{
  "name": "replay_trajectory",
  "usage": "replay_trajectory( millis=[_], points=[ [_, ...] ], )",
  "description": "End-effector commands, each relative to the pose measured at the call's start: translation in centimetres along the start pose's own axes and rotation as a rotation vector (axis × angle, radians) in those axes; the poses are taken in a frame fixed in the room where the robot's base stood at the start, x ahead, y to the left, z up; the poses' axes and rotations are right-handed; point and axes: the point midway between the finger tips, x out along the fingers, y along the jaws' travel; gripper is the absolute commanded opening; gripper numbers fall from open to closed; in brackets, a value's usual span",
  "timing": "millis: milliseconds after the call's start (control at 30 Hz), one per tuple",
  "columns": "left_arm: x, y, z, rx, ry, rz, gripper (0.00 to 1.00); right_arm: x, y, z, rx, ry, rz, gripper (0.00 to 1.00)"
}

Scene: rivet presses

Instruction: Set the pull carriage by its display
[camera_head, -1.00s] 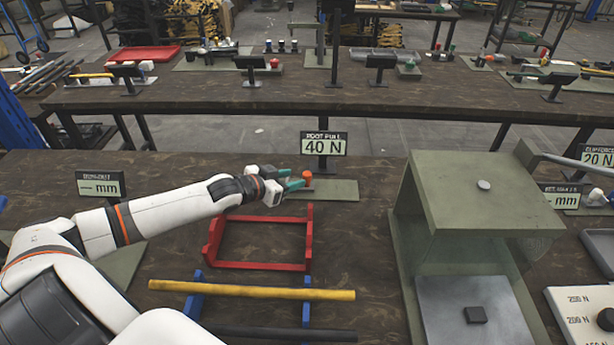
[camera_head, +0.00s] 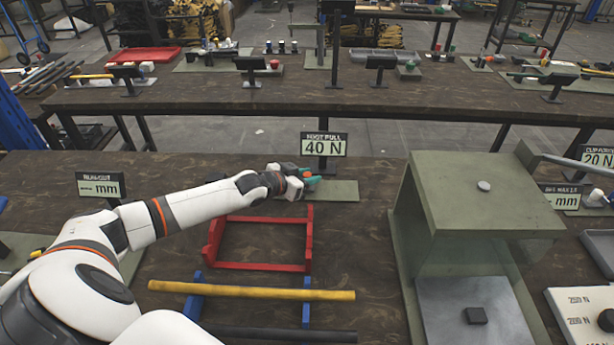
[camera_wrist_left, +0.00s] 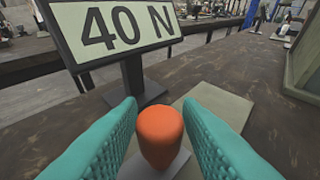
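The pull display (camera_head: 324,145) stands behind a green base plate (camera_head: 340,191) and reads 40 N; it also fills the upper left of the left wrist view (camera_wrist_left: 112,28). The pull carriage shows as an orange rounded knob (camera_wrist_left: 160,136) above the plate, upright. My left gripper (camera_head: 306,179) is at the knob. In the left wrist view its teal fingers (camera_wrist_left: 160,108) stand on both sides of the knob, with a narrow gap at each side, so it is open around it. The carriage's lower part is mostly hidden. My right gripper is not in view.
A red frame (camera_head: 262,265) lies in front of the plate. A yellow rod (camera_head: 250,290) rests on blue supports nearer me. A large green press housing (camera_head: 470,200) stands to the right. Another display (camera_head: 101,187) stands at left, reading dashes and mm.

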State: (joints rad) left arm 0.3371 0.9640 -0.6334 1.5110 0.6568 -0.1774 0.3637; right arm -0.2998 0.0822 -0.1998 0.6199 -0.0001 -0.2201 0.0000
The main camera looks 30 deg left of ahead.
Motion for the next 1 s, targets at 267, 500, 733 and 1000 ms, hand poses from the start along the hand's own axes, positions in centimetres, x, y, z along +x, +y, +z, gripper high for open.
replay_trajectory(
  millis=[267,500,733,1000],
  points=[
    [-0.03,0.02,0.00,0.000,0.000,0.000,0.00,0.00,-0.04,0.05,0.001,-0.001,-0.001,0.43],
    [-0.17,0.11,0.06,-0.001,0.002,0.000,0.00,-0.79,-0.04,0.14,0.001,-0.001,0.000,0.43],
    [-0.11,0.12,-0.06,0.000,0.001,0.000,0.28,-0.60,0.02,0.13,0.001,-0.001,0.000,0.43],
    [-0.11,0.13,-0.05,0.000,0.001,0.000,0.43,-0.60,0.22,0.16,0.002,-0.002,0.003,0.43]
  ],
)
